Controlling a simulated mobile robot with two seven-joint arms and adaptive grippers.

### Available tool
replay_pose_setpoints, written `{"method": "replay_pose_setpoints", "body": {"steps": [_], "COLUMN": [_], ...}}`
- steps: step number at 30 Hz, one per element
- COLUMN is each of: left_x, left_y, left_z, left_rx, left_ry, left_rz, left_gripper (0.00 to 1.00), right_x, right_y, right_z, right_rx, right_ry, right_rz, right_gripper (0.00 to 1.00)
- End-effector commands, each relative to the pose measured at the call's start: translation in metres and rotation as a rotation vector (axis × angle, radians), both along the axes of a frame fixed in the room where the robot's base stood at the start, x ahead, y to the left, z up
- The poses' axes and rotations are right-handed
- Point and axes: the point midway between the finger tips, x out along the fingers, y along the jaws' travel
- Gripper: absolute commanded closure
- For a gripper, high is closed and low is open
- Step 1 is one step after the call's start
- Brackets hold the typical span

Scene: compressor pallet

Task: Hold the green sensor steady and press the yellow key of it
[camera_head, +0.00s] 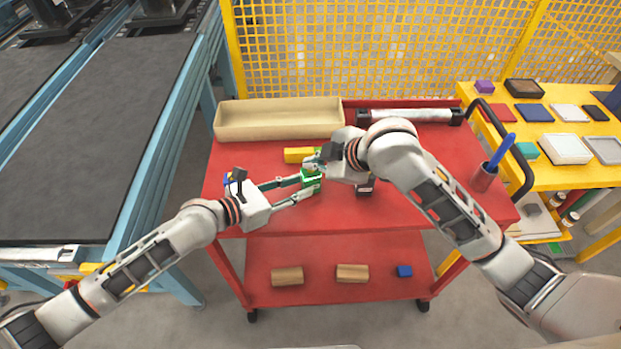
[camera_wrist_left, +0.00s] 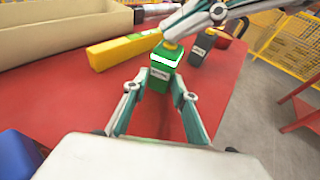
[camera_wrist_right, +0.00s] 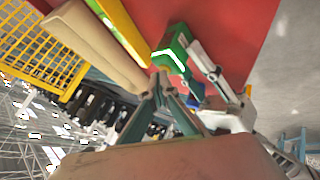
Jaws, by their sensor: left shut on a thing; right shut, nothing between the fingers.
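The green sensor (camera_head: 311,184) stands upright on the red cart top, with a pale label band on its side in the left wrist view (camera_wrist_left: 162,70). My left gripper (camera_wrist_left: 158,82) is shut on it, one finger on each side. The yellow key (camera_wrist_left: 169,46) shows on top of the sensor, partly hidden by my right fingers. My right gripper (camera_head: 312,163) is shut and empty, its fingertips at the key from above. In the right wrist view the closed fingertips (camera_wrist_right: 158,78) are beside the sensor's top (camera_wrist_right: 172,50); I cannot tell whether they touch the key.
A yellow-and-green bar (camera_head: 298,155) lies just behind the sensor. A beige tray (camera_head: 280,133) stands at the back. A dark device (camera_head: 364,188) stands to the right, near my right wrist. A red cup (camera_head: 484,178) is at the cart's right end. The cart's front left is partly clear.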

Motion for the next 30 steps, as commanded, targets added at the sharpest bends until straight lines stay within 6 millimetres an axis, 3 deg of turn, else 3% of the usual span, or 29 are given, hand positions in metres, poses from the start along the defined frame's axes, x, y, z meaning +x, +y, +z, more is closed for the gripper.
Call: {"method": "replay_pose_setpoints", "body": {"steps": [24,30], "left_x": [0.000,0.000], "left_y": [0.000,0.000], "left_z": [0.000,0.000], "left_rx": [0.000,0.000], "left_ry": [0.000,0.000], "left_rz": [0.000,0.000], "left_gripper": [0.85,0.85], "right_x": [0.000,0.001], "right_y": [0.000,0.000], "right_z": [0.017,0.032], "right_rx": [0.000,0.000], "right_ry": [0.000,-0.003], "right_rz": [0.000,0.001], "right_gripper": [1.00,1.00]}}
